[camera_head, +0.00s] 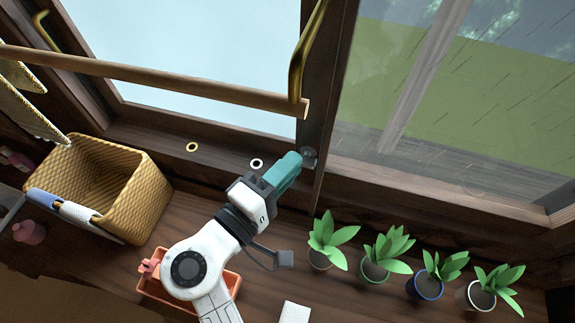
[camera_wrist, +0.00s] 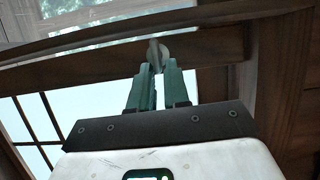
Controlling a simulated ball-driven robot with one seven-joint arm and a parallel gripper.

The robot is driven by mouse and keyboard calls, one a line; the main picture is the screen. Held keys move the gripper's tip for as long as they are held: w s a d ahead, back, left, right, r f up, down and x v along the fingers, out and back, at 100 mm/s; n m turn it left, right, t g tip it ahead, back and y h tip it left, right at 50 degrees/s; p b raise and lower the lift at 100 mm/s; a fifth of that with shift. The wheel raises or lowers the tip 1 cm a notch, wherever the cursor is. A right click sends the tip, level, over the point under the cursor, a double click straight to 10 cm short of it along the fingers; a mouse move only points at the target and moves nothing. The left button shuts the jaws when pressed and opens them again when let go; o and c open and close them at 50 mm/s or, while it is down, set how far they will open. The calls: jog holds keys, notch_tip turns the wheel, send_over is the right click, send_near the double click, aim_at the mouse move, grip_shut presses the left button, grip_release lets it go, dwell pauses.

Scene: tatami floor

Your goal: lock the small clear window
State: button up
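The clear window pane (camera_head: 400,85), with rain and grass behind it, is at the upper right in the head view. A small, shiny rounded lock (camera_head: 309,157) sits low on the frame at its left edge. My gripper (camera_head: 298,160) has teal fingers that reach this lock from the lower left. In the wrist view, the fingertips (camera_wrist: 157,66) are close together on either side of the lock's pale metal piece (camera_wrist: 155,50), with a narrow gap between the fingers below it. They appear shut on it. The fingers hide part of the lock, so its setting cannot be read.
Several potted plants (camera_head: 375,265) line the wooden surface at right. A woven basket (camera_head: 140,200) stands at left, and an orange tray (camera_head: 232,278) lies under my arm. A wooden rod (camera_head: 190,85) crosses above at left, near a brass bracket (camera_head: 298,65). Two small rings (camera_head: 257,163) lie on the sill.

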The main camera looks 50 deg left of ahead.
jog(key=shift+o, duration=0.2)
jog(key=s+d+b, duration=0.1)
jog(key=s+b, duration=0.1)
jog(key=s, duration=0.8)
jog(key=shift+s+d, duration=0.35)
